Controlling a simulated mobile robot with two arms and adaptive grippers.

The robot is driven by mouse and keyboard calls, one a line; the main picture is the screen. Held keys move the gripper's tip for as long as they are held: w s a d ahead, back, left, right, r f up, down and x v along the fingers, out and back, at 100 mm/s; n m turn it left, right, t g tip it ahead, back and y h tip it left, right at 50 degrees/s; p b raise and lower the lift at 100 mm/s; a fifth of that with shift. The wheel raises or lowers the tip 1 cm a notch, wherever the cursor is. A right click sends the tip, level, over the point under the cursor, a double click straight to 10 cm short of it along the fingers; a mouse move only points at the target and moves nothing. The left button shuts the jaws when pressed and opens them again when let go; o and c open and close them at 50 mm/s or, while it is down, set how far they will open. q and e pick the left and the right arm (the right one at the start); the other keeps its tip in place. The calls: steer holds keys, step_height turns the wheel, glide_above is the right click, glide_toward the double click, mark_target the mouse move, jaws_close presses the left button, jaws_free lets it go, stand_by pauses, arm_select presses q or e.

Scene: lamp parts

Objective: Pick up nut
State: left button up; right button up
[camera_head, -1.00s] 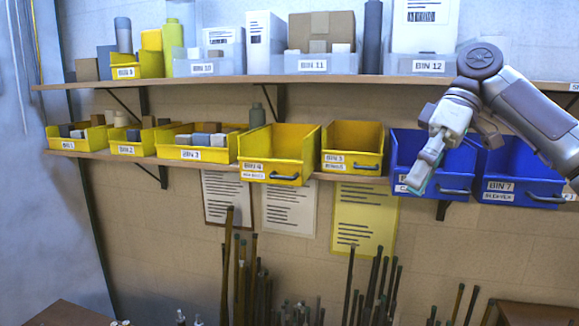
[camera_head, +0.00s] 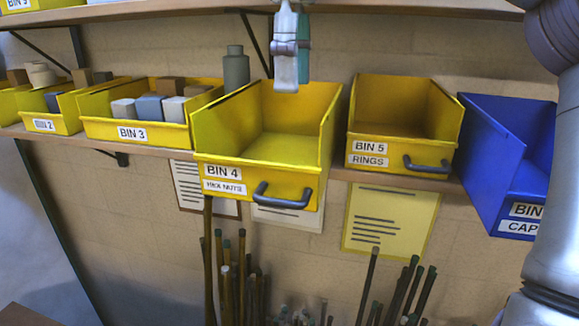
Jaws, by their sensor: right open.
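The yellow bin labelled BIN 4, HEX NUTS (camera_head: 215,150) stands on the lower shelf, pulled out a little past its edge. Its visible floor looks bare, and I can make out no nut in it or elsewhere. My right gripper (camera_head: 286,86) points down over the back part of this bin, open, with nothing seen in it. It appears above the bin floor, not touching it. My left gripper is not in view.
Yellow BIN 5, RINGS (camera_head: 405,152) and a blue bin (camera_head: 500,160) stand to the right. BIN 3 (camera_head: 105,130) with small blocks and a grey bottle (camera_head: 236,70) are left. The upper shelf (camera_head: 150,14) runs overhead. Rods stand below.

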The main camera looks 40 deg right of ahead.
steer(key=f, duration=0.1)
steer(key=s+f, duration=0.1)
steer(key=f, duration=0.3)
steer(key=shift+s+a, duration=0.25)
steer(key=shift+s, duration=0.1)
steer(key=shift+w+d+f, duration=0.2)
steer(key=shift+w+f, duration=0.05)
steer(key=shift+f, duration=0.25)
steer(key=shift+w+d+f, duration=0.15)
steer(key=shift+w+f, duration=0.05)
steer(key=shift+f, duration=0.3)
steer(key=shift+w+f+p, duration=0.2)
steer(key=shift+f+p, duration=0.2)
steer(key=shift+f, duration=0.65)
steer(key=f, duration=0.3)
steer(key=shift+d+f+p, duration=0.2)
steer(key=shift+f+p, duration=0.05)
steer(key=shift+p, duration=0.1)
steer(key=shift+a, duration=0.15)
steer(key=c, duration=0.8)
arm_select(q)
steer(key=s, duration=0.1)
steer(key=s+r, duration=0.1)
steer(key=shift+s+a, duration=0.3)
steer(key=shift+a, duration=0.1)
arm_select(e)
steer(key=shift+c, duration=0.3)
